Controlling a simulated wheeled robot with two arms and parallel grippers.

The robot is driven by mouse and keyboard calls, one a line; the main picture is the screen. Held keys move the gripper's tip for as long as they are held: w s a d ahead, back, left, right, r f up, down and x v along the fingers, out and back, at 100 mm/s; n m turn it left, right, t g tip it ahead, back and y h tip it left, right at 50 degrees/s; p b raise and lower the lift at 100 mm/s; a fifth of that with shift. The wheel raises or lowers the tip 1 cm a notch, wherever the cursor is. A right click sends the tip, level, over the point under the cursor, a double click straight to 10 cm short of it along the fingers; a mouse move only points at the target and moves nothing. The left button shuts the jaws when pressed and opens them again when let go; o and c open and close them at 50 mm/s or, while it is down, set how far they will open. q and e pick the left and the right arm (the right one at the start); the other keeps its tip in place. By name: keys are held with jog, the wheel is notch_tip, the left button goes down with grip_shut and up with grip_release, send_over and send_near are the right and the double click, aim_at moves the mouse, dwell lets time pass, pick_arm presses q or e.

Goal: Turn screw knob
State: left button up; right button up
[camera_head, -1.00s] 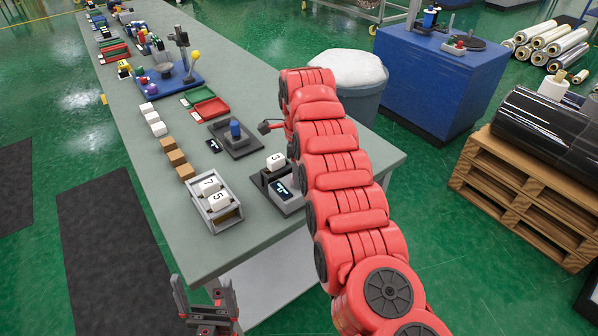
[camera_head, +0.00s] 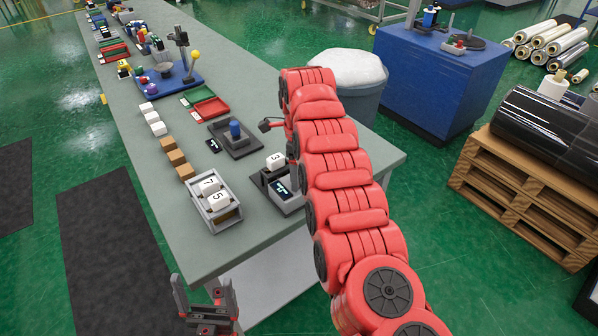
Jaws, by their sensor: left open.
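A blue knob (camera_head: 235,129) stands upright on a dark square base (camera_head: 243,147) on the long grey table. My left gripper (camera_head: 203,284) is at the bottom of the picture, off the table's near end, its two fingers apart with nothing between them. It is well away from the knob. My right arm reaches over the table's right side. A small dark tip of my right gripper (camera_head: 267,126) shows just right of the knob, apart from it. The rest of that gripper is hidden behind the arm.
A scale (camera_head: 288,196) bearing a white block marked 3 stands near my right arm. A grey tray (camera_head: 228,219) holds numbered blocks. Brown and white cubes line the left side. A red tray (camera_head: 210,109) lies beyond the knob. A grey bin (camera_head: 350,100) stands beside the table.

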jog(key=shift+r, duration=0.4)
notch_tip(320, 180, up, 5)
jog(key=shift+d+r+p, duration=0.1)
jog(key=shift+p, duration=0.85)
notch_tip(320, 180, up, 11)
jog(key=p, duration=1.1)
jog(key=shift+r, duration=0.2)
jog(key=shift+s+f, duration=0.1)
